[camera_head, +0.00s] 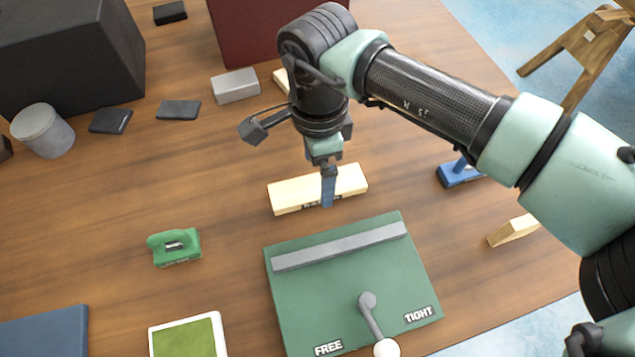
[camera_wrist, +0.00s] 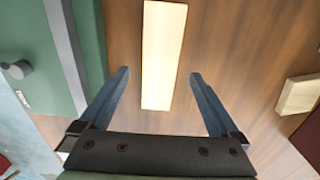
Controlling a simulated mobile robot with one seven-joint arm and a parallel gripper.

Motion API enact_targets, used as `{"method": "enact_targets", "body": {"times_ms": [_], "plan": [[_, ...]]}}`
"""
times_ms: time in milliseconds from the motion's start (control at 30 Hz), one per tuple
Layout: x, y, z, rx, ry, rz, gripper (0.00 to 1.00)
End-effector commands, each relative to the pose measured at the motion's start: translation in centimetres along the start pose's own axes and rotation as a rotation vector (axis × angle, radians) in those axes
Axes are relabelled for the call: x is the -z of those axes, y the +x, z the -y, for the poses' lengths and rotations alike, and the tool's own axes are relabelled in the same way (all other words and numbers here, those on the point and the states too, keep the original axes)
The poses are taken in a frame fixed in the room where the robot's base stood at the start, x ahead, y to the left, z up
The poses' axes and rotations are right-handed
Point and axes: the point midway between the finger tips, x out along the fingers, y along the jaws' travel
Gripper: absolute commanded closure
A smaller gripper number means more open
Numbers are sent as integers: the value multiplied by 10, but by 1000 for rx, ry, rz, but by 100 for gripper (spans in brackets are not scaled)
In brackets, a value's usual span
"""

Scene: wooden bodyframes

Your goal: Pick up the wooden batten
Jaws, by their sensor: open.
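A pale wooden batten (camera_head: 290,193) lies flat on the brown table, just behind the green clamp board. In the wrist view the batten (camera_wrist: 163,50) is a long light strip running up the picture. My gripper (camera_head: 328,200) is over the batten, pointing down. In the wrist view my gripper (camera_wrist: 160,75) is open, with one finger on each side of the batten and gaps between. Nothing is held. In the head view the near finger covers part of the batten and its dark marking.
The green board (camera_head: 345,275) with a grey bar and lever, marked FREE and TIGHT, lies in front. A green block (camera_head: 175,248) is at left, a blue tool (camera_head: 460,174) at right. Another pale wood piece (camera_head: 513,230) lies at right. Dark and grey blocks stand behind.

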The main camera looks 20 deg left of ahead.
Motion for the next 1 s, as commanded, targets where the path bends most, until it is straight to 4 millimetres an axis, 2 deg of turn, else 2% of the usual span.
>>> {"method": "enact_targets", "body": {"times_ms": [200, 500, 1000], "plan": [[-2, 29, -1, -2, 0, 2, 3], [-2, 33, -1, 0, -1, 0, 4], [-2, 33, -1, 0, 0, 0, 94]]}}
